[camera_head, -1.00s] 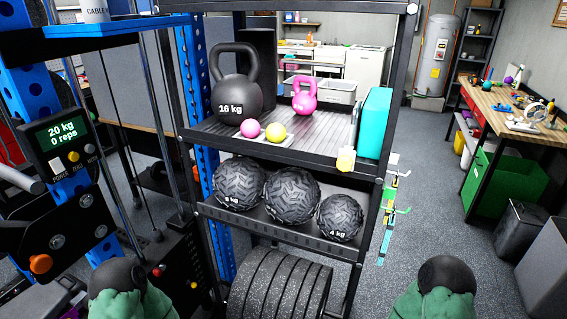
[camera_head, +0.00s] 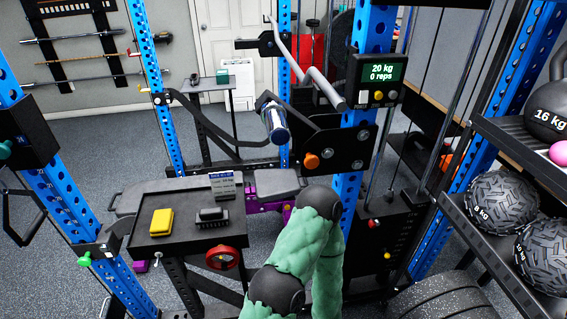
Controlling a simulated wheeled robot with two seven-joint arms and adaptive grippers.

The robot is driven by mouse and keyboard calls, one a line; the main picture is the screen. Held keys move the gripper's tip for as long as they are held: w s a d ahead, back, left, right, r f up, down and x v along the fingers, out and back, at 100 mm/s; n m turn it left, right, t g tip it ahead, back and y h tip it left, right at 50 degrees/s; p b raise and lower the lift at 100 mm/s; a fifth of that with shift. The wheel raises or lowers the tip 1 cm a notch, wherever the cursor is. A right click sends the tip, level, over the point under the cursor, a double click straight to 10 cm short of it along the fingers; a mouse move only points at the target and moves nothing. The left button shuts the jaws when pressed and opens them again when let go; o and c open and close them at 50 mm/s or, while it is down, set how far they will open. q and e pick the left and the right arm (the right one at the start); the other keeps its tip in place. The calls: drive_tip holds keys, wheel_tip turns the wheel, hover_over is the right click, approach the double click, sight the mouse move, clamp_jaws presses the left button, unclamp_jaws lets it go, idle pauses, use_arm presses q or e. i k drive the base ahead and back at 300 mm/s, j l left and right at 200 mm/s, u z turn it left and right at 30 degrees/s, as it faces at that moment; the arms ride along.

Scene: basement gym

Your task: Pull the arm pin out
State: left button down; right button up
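An orange knob (camera_head: 311,160), which may be the arm pin, sits on a black plate (camera_head: 345,150) at the blue rack upright (camera_head: 352,195). Its shaft, if any, is hidden. A dark arm with a blue-and-white cylinder (camera_head: 276,124) stands just left of the plate. Other knobs show: a red one (camera_head: 222,257) at the tray's front and a green one (camera_head: 85,259) on the left upright. A green-sleeved arm of mine with black joints rises at bottom centre, below the orange knob and apart from it in the picture. Neither of my grippers is in view.
A black tray (camera_head: 188,240) holds a yellow block (camera_head: 161,222), a dark object (camera_head: 211,217) and a small card (camera_head: 222,184). A grey bench (camera_head: 260,184) lies behind it. A display box (camera_head: 377,80) reads 20 kg, 0 reps. A ball shelf (camera_head: 470,225) stands right.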

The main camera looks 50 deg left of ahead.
sight(311, 161)
drive_tip(key=u, duration=1.4)
drive_tip(key=i, duration=0.05)
